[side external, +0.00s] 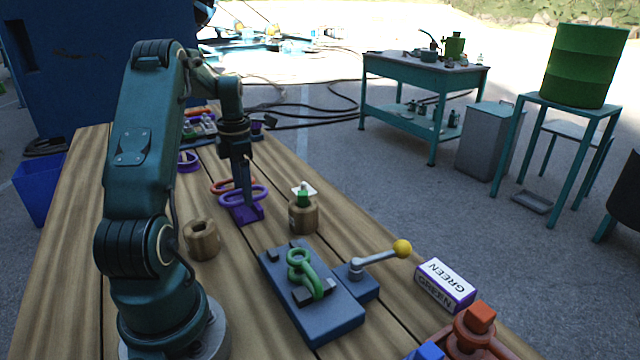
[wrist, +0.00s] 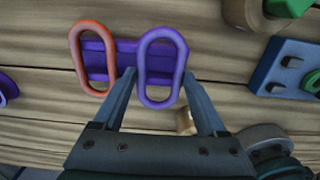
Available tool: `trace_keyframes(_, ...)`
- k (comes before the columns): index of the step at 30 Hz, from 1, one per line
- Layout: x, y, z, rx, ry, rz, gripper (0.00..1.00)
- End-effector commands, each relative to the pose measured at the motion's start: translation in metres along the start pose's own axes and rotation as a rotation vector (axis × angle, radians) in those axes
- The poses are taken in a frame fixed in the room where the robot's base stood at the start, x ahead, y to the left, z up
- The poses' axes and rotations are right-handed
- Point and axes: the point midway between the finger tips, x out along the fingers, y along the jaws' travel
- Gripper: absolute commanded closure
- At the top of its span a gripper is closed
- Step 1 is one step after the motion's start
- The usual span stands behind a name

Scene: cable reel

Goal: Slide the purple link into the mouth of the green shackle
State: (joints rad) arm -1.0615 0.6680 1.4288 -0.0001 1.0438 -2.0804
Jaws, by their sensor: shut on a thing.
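The purple link (wrist: 143,72) is a long oval ring. My gripper (wrist: 158,76) is shut on it, one finger at each long side in the wrist view. In the side view the link (side external: 264,194) sits around the fingertips of my gripper (side external: 243,200), just over a purple holder (side external: 248,217). I cannot tell whether link and holder touch. The green shackle (side external: 315,281) lies on a blue-grey fixture (side external: 330,323) nearer the camera; only its edge shows in the wrist view (wrist: 312,82). Which way its mouth faces is hard to tell.
An orange link (wrist: 78,62) stands at the holder's other end. A wooden spool (side external: 303,219) with a green top stands between holder and fixture, another spool (side external: 201,240) to the left. A yellow-knobbed lever (side external: 378,256) and a box marked GREEN (side external: 446,285) are right of the fixture.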

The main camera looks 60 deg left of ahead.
Motion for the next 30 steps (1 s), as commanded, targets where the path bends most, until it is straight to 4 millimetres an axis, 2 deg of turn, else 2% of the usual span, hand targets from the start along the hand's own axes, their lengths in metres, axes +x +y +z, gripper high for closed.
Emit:
trace_keyframes(15, -0.049, 0.000, 0.000, 0.000, -0.001, 0.002, 1.00)
trace_keyframes(30, -0.055, 0.000, 0.000, 0.023, -0.001, 0.001, 1.00)
